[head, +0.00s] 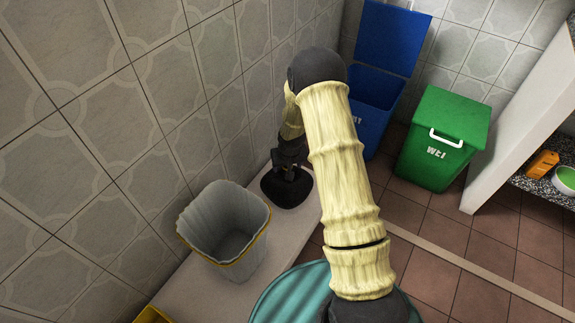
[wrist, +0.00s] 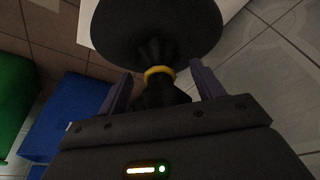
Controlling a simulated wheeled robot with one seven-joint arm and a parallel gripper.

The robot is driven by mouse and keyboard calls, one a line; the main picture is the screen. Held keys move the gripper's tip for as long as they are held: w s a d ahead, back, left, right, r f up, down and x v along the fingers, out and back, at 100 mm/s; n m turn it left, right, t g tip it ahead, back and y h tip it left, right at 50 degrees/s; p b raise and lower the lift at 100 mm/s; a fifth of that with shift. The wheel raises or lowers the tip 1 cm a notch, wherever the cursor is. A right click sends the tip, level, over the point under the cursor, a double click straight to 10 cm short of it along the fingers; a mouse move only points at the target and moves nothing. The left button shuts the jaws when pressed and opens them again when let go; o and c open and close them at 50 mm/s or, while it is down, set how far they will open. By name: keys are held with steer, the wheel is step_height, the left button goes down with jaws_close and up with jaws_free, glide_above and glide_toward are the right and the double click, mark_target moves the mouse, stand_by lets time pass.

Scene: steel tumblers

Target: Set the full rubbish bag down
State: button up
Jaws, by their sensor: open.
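The full rubbish bag (head: 284,189) is black and rounded and appears to rest on the pale ledge (head: 214,285) by the tiled wall. In the wrist view the bag (wrist: 155,30) fills the top middle, its neck gathered by a yellow tie (wrist: 159,73). My gripper (head: 291,160) is just above the bag, pointing down. In the wrist view the two fingers of my gripper (wrist: 162,82) stand apart on either side of the neck, with gaps visible. My arm hides part of the ledge to the right.
A grey open bin (head: 225,235) with a yellow-edged rim stands on the ledge, nearer than the bag. A blue bin (head: 374,105) with its lid up and a closed green bin (head: 440,140) stand on the brown tiled floor. A shelf (head: 545,188) is at right.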

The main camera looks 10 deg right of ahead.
steer(key=p+v, duration=0.5)
steer(key=v, duration=0.7)
steer(key=shift+r, duration=0.1)
steer(key=s+r, duration=1.8)
steer(key=s, duration=0.3)
steer(key=shift+s+g, duration=0.3)
